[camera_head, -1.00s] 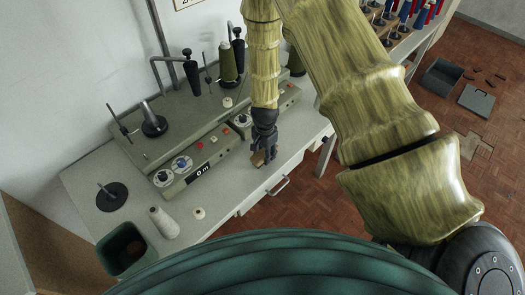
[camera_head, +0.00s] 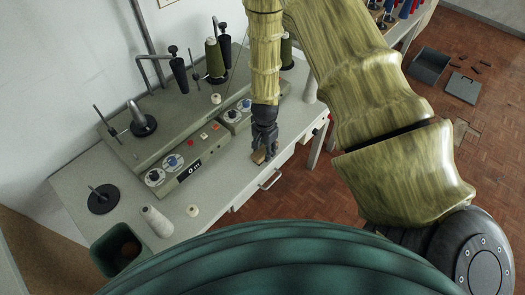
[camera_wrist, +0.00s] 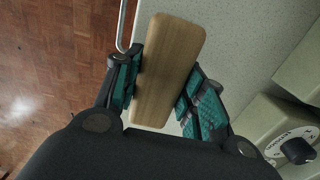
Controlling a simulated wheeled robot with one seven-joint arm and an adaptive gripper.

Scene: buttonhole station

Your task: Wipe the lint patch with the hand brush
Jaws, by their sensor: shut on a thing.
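The hand brush (camera_head: 258,157), of which I see a pale wooden block, is between the fingers of my gripper (camera_head: 264,148), near the front edge of the grey table (camera_head: 222,178). In the wrist view my gripper (camera_wrist: 168,88) is shut on the brush (camera_wrist: 172,62), with teal finger pads on both sides. The block lies lengthwise between them and extends past the tips. Its bristles are hidden below. I cannot tell if it touches the table. I cannot make out a lint patch in either view; my gripper and the brush cover part of the tabletop.
A control unit with knobs and a display (camera_head: 196,168) runs along the table behind the gripper. A white thread cone (camera_head: 157,221), a dark green bin (camera_head: 117,248) and a dark disc with a pin (camera_head: 103,198) are at left. A drawer handle (camera_head: 271,180) sticks out in front.

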